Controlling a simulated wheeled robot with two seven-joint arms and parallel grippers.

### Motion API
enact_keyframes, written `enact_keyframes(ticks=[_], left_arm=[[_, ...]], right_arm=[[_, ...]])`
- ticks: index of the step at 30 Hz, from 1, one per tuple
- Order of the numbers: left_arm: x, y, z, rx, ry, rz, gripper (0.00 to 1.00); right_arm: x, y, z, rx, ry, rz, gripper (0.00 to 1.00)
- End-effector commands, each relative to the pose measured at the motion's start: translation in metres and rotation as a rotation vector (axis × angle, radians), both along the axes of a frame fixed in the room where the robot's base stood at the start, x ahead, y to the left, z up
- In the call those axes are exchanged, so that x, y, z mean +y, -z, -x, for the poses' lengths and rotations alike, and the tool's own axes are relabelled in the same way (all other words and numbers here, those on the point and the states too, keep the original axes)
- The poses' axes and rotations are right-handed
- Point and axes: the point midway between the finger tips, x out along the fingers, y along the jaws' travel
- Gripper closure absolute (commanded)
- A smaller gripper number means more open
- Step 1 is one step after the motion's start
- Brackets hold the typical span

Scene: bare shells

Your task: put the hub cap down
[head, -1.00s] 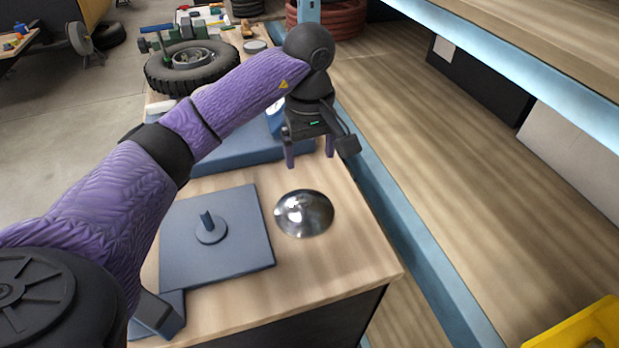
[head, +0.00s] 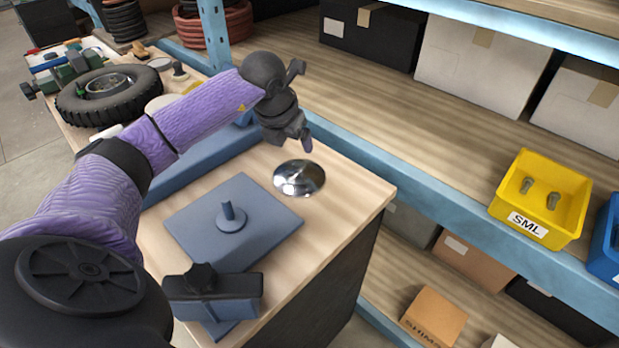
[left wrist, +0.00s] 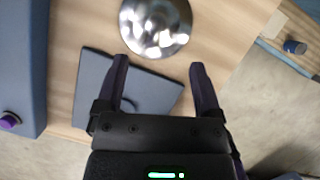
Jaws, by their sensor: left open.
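The hub cap (head: 299,178) is a shiny, round metal dome. It lies on the wooden bench top (head: 345,190), to the right of a flat blue-grey plate (head: 190,228) with an upright peg. My left gripper (head: 305,143) is just beyond and above the hub cap in the head view, open and empty. In the left wrist view the hub cap (left wrist: 155,25) lies ahead of the two spread fingers (left wrist: 158,65), apart from them; its upper edge is cut off. The right gripper is not in view.
A tyre (head: 110,95) and tools lie at the far left of the bench. A blue shelf beam (head: 390,165) runs close along its right side. A yellow bin (head: 541,200) with bolts stands on the shelf. Bare bench top lies between the hub cap and the front right corner.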

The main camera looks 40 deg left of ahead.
Motion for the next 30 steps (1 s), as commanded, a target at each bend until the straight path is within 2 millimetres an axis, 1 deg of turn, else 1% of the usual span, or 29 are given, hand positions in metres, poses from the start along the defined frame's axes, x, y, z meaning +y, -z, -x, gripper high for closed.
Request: enact_keyframes(ticks=[6,8,11,12,15,18,23,24,26,27,29,30], left_arm=[[0.004,0.036,-0.013,-0.002,-0.024,0.011,0.14],[0.005,0.043,-0.016,-0.002,-0.023,0.008,0.14],[0.008,0.062,-0.020,-0.001,-0.023,0.008,0.14],[0.009,0.071,-0.021,0.000,-0.023,0.008,0.14],[0.011,0.088,-0.028,-0.002,-0.021,0.009,0.14],[0.012,0.094,-0.031,-0.003,-0.020,0.008,0.14],[0.012,0.093,-0.031,-0.003,-0.019,0.006,0.14],[0.012,0.093,-0.031,-0.003,-0.019,0.006,0.16],[0.012,0.093,-0.031,-0.003,-0.019,0.006,0.29],[0.012,0.093,-0.031,-0.003,-0.019,0.006,0.37],[0.012,0.093,-0.031,-0.003,-0.019,0.006,0.50],[0.012,0.093,-0.031,-0.003,-0.019,0.006,0.59]], right_arm=[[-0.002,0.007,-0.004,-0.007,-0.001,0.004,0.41],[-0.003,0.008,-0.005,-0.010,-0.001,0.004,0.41],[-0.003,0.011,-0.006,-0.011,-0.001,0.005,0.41],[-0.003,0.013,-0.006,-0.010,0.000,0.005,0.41],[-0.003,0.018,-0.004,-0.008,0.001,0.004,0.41],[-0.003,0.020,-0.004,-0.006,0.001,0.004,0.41],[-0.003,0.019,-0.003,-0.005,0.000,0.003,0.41],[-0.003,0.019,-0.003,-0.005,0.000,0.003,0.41],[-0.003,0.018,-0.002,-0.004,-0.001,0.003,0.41],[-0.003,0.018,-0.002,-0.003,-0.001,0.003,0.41],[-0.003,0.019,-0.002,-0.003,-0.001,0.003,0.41],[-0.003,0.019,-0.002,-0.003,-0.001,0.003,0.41]])
